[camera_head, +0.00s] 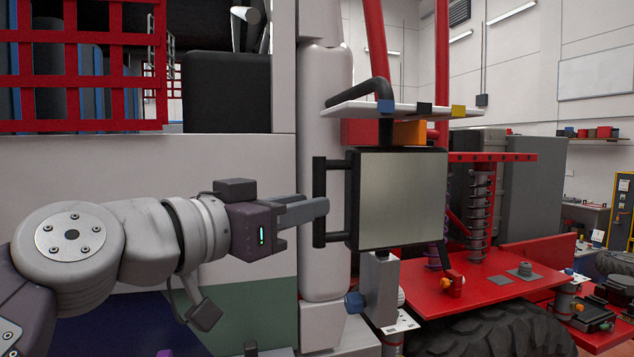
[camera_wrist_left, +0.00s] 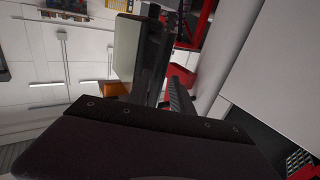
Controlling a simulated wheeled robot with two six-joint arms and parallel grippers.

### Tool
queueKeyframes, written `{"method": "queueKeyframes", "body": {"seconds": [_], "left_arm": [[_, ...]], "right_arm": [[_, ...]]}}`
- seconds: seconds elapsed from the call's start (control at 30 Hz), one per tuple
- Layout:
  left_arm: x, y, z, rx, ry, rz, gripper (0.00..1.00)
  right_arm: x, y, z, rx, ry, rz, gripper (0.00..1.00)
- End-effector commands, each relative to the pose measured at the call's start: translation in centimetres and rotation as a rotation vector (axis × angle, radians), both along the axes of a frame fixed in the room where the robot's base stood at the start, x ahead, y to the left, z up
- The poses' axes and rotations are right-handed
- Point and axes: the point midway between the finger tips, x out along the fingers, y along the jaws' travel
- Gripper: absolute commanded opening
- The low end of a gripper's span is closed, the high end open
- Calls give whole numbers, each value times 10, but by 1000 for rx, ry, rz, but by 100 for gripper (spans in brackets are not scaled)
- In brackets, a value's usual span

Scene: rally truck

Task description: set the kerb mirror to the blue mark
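The kerb mirror (camera_head: 400,200) is a square grey glass in a black frame beside the truck's white pillar. A black upright handle (camera_head: 319,236) stands off its left side on two short arms. Above it a pale plate (camera_head: 350,107) carries a blue mark (camera_head: 385,107), a black mark (camera_head: 424,109) and a yellow mark (camera_head: 458,112). My left gripper (camera_head: 318,205) has its fingers close together around the middle of the handle, one crossing in front. My right gripper is out of view.
A grey bracket with a blue knob (camera_head: 354,303) stands below the mirror. An orange block (camera_head: 409,133) sits under the plate. The red truck deck (camera_head: 490,285), with a spring strut and a tyre (camera_head: 500,335), lies to the right. A red mesh guard (camera_head: 80,60) is at upper left.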

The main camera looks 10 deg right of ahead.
Motion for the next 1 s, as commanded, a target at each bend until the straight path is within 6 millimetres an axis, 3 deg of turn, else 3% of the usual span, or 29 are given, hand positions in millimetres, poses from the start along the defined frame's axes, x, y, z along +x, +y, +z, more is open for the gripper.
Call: {"method": "queueKeyframes", "body": {"seconds": [0.03, 0.13, 0.5, 0.6, 0.63, 1.0], "left_arm": [[5, -9, 6, 1, 3, -4, 27], [14, -20, 4, 2, 2, -1, 27], [22, -29, 0, 1, -1, 2, 27], [22, -29, 0, 1, -1, 2, 2], [22, -29, 0, 1, -1, 2, 0], [21, -29, 1, 0, -1, 1, 0]], "right_arm": [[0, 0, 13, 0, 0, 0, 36], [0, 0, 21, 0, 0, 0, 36], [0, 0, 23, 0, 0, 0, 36], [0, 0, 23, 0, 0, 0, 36], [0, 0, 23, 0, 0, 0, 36], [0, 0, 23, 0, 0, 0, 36]]}}
